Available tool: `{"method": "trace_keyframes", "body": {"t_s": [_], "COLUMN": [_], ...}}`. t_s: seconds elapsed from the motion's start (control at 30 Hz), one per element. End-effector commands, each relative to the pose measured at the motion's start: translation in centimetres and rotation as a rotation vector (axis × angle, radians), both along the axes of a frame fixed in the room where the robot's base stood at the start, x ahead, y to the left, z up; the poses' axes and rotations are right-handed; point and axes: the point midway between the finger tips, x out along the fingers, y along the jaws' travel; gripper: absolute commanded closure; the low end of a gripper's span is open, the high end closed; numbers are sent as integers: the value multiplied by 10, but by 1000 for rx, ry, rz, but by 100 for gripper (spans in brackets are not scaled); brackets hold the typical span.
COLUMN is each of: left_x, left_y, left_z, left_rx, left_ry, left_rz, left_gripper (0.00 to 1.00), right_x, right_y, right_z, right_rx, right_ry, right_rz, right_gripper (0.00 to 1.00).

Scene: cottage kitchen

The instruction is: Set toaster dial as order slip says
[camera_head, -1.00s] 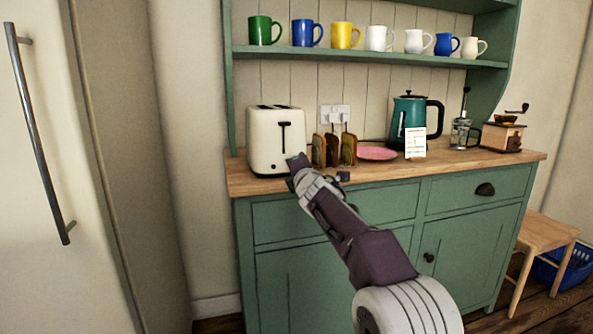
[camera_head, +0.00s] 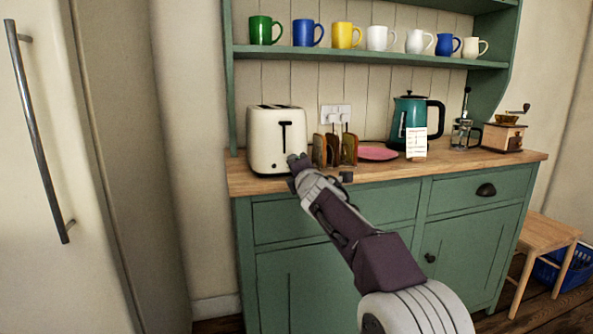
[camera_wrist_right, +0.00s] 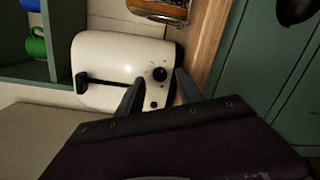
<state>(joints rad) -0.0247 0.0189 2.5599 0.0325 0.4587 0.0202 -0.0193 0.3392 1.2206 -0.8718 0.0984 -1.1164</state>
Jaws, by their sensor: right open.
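The cream toaster (camera_head: 270,140) stands at the left end of the wooden counter. It fills the middle of the right wrist view (camera_wrist_right: 110,65), where its black dial (camera_wrist_right: 159,74) and dark lever (camera_wrist_right: 105,84) show on the front. My right gripper (camera_head: 296,162) reaches up to the toaster's lower front. In the wrist view its two fingers (camera_wrist_right: 158,92) are apart and empty, with the dial just beyond the tips; I cannot tell any contact. The order slip (camera_head: 416,142) stands before the teal kettle; its writing is too small to read. My left gripper is not in view.
A toast rack with brown slices (camera_head: 335,149) stands close to the right of the toaster. Further right are a pink plate (camera_head: 378,153), the teal kettle (camera_head: 402,110), a glass press (camera_head: 462,130) and a grinder (camera_head: 504,135). Mugs line the shelf above.

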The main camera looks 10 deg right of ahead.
Motion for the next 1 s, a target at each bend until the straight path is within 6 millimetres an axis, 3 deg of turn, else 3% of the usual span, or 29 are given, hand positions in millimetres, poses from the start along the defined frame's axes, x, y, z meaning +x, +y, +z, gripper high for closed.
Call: {"method": "trace_keyframes", "body": {"t_s": [0.17, 0.4, 0.77, 0.87, 0.97, 1.0], "left_x": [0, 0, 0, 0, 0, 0], "left_y": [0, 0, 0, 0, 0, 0], "left_z": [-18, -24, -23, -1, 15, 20], "left_rx": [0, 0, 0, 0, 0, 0], "left_ry": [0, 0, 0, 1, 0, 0], "left_rz": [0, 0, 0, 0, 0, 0], "left_gripper": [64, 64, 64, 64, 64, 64], "right_x": [-34, -73, -78, -79, -86, -94], "right_y": [2, 5, 5, 3, 0, -3], "right_z": [-1, 3, 4, 23, -46, -81], "right_rx": [1, 1, 0, 0, 89, 172], "right_ry": [-3, -1, -1, 8, 182, 267], "right_rz": [0, 2, 1, -2, -24, -52], "right_gripper": [57, 57, 57, 57, 57, 57]}}
